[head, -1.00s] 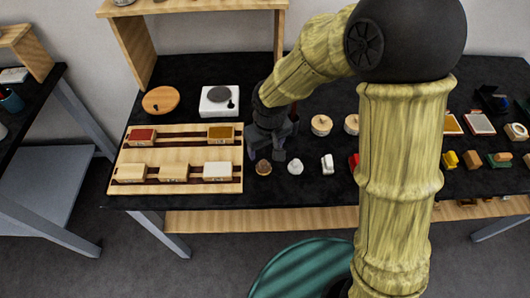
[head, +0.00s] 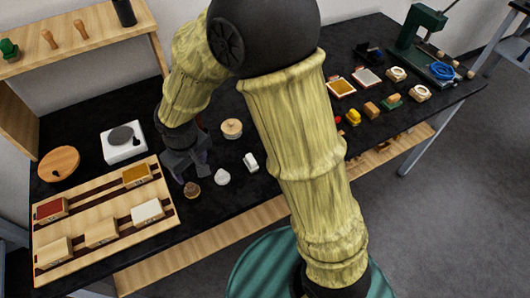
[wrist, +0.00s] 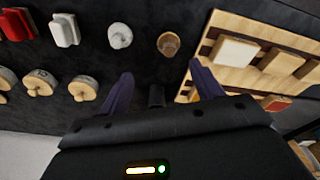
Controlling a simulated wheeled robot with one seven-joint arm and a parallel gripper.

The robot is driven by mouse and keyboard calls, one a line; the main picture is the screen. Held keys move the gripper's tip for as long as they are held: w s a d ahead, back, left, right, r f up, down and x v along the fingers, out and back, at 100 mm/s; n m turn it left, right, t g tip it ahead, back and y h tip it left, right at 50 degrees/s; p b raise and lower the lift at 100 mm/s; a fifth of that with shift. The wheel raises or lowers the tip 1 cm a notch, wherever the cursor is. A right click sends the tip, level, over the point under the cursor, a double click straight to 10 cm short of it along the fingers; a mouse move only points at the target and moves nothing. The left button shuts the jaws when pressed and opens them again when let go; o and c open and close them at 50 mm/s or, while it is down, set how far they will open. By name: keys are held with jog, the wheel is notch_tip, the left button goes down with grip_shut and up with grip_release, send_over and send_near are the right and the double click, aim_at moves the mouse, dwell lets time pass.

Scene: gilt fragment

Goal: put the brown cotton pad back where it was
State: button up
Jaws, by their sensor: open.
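The brown cotton pad (head: 192,189) is a small brown, rounded piece on the black table, just right of the wooden rack. It also shows in the wrist view (wrist: 168,43), beyond my fingertips and between their lines. My gripper (head: 188,172) is low over the table beside the pad, apart from it. In the wrist view my gripper (wrist: 160,75) has its two purple fingers spread with nothing between them. A similar white pad (head: 222,177) sits just right of the brown one, and shows to its left in the wrist view (wrist: 120,36).
The wooden rack (head: 75,239) holds several coloured blocks. A white scale-like device (head: 123,143) and a round wooden board (head: 59,163) stand behind it. A white block (head: 250,162) and a lidded wooden pot (head: 231,128) are to the right. My arm hides part of the table.

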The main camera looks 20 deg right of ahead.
jog(key=s+d+r+m, duration=0.1)
jog(key=s+d+m, duration=0.1)
jog(key=d, duration=0.5)
jog(key=s+d+r+m, duration=0.1)
jog(key=d+r+m, duration=0.1)
jog(key=d, duration=0.6)
jog(key=s+d+r+m+t, duration=0.1)
jog(key=s+d+m, duration=0.1)
jog(key=d, duration=0.6)
jog(key=shift+s+r+m+h, duration=0.3)
jog(key=shift+s+m+h, duration=0.1)
jog(key=shift+m, duration=0.3)
